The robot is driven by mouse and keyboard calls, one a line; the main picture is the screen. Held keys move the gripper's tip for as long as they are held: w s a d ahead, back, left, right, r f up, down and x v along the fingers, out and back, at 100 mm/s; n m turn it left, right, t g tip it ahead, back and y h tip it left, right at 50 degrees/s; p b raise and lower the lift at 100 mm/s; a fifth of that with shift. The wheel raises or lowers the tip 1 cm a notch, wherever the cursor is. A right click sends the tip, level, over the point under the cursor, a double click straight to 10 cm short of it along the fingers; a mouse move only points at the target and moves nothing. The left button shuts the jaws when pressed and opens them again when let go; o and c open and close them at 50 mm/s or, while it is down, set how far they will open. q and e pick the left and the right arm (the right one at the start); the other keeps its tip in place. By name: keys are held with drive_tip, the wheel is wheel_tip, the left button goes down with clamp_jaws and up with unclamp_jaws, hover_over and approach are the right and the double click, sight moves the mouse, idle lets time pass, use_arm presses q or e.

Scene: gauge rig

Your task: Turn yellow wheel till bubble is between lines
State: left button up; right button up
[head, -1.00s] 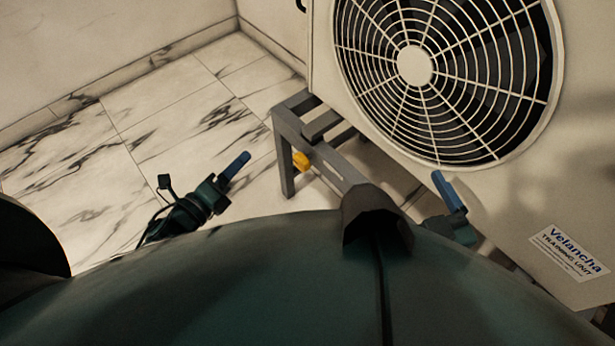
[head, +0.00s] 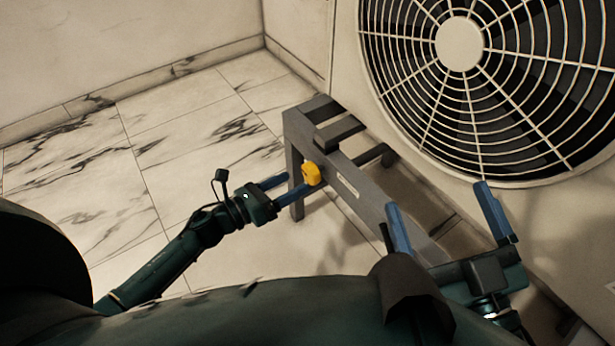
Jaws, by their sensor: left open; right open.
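The yellow wheel (head: 312,173) sits at the left end of a grey metal stand (head: 365,203), near the top of its leg. My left gripper (head: 304,181) is open, with its blue fingers reaching to the wheel from the left. One finger passes just below the wheel; I cannot tell whether either touches it. A small pale window (head: 347,187) shows on the stand's front beam; no bubble or lines can be made out in it. My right gripper (head: 437,196) is open and empty, in front of the stand's right part.
A large beige fan unit (head: 345,60) with a round wire grille (head: 460,45) stands behind and right of the stand. Marble floor tiles (head: 190,130) lie clear to the left, up to the wall (head: 120,45).

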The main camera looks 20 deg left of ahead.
sight(307, 176)
use_arm(q)
drive_tip(key=x, duration=0.4)
drive_tip(key=shift+w+d+f+b, duration=0.1)
drive_tip(key=shift+w+d+b, duration=0.05)
drive_tip(key=shift+b, duration=0.2)
drive_tip(key=shift+w+d, duration=0.35)
drive_tip(key=shift+w, duration=0.05)
use_arm(e)
drive_tip(key=shift+w+d+r+n+t+y, duration=0.1)
drive_tip(key=shift+w+r+n+t+y, duration=0.15)
drive_tip(key=shift+r, duration=0.15)
drive_tip(key=shift+w+d+r+n+t+y, duration=0.15)
drive_tip(key=shift+r+n, duration=0.1)
drive_tip(key=shift+r, duration=0.15)
use_arm(q)
drive_tip(key=shift+c, duration=0.4)
use_arm(e)
drive_tip(key=shift+a, duration=0.1)
use_arm(q)
drive_tip(key=c, duration=0.9)
